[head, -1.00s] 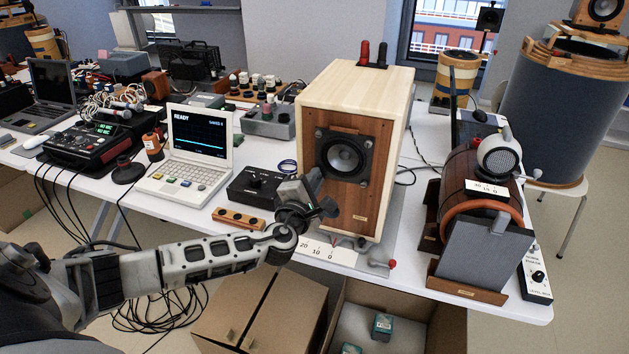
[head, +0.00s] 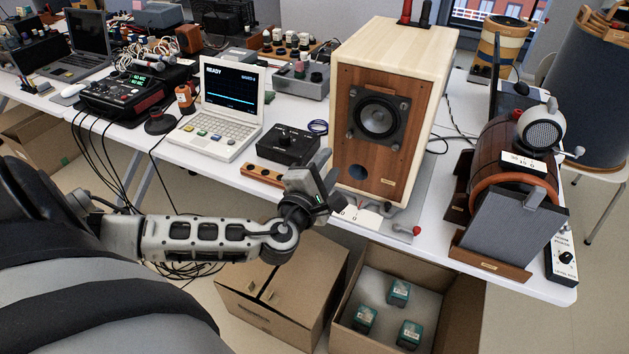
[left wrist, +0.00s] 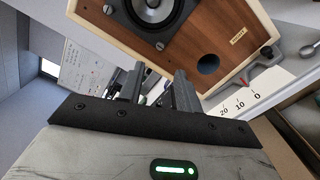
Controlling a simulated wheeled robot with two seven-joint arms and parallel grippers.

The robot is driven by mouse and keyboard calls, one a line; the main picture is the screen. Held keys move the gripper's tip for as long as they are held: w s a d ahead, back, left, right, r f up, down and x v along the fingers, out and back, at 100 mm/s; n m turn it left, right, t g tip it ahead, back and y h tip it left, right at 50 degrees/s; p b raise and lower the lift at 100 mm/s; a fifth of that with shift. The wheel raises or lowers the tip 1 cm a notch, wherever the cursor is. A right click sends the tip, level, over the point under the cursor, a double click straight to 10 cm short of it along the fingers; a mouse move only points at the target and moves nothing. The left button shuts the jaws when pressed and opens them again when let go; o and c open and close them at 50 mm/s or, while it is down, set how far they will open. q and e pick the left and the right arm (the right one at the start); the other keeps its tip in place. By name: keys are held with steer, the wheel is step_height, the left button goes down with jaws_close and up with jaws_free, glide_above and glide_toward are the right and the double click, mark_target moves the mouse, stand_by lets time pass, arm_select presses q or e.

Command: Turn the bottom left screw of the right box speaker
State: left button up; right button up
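The right box speaker (head: 360,170) stands upright on the table, with a pale wood cabinet and brown front. Its black square driver plate (head: 399,131) has a screw at each corner. The bottom left screw (head: 350,133) shows in the head view and also in the left wrist view (left wrist: 160,46). My left gripper (head: 322,172) is in front of the speaker, left of and below the driver, apart from the screw. In the left wrist view its two fingers (left wrist: 159,73) stand apart with nothing between them. My right gripper is not in view.
A black control box (head: 288,146) and a laptop (head: 215,136) are on the table left of the speaker. A barrel-shaped speaker (head: 490,150) stands to its right. A small red-knobbed lever (head: 415,230) is at the table's front edge. Cardboard boxes (head: 290,285) lie below.

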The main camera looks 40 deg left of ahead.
arm_select(q)
steer(key=v, duration=0.6)
steer(key=shift+s, duration=0.1)
